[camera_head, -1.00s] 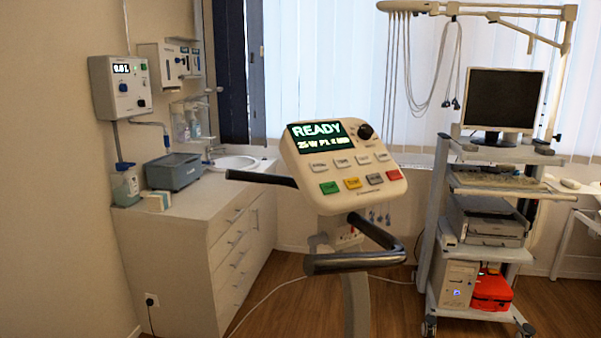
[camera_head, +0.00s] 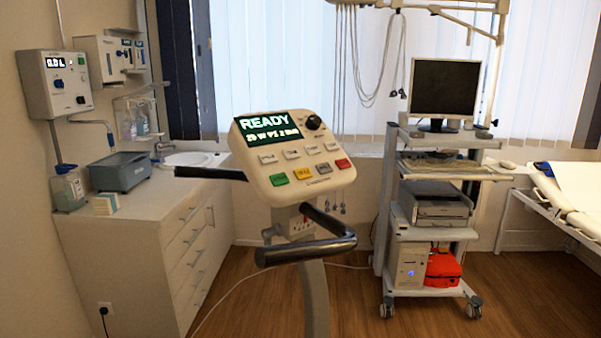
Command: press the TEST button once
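A cream control console (camera_head: 290,158) stands on a post in the middle of the head view. Its screen (camera_head: 268,128) reads READY, with a smaller line of text below. A black knob (camera_head: 314,122) sits right of the screen. Below are a row of small pale buttons and a row with a green button (camera_head: 279,179), a yellow button (camera_head: 303,173), a grey button (camera_head: 323,168) and a red button (camera_head: 343,163). The labels are too small to read, so I cannot tell which is TEST. Neither of my grippers is in view.
Black handlebars (camera_head: 305,250) stick out around the console. A white cabinet (camera_head: 135,255) with a blue-grey box (camera_head: 120,171) stands left. A cart (camera_head: 432,235) with a monitor (camera_head: 443,92) stands right, beside a bed (camera_head: 570,200). Wooden floor lies open in front.

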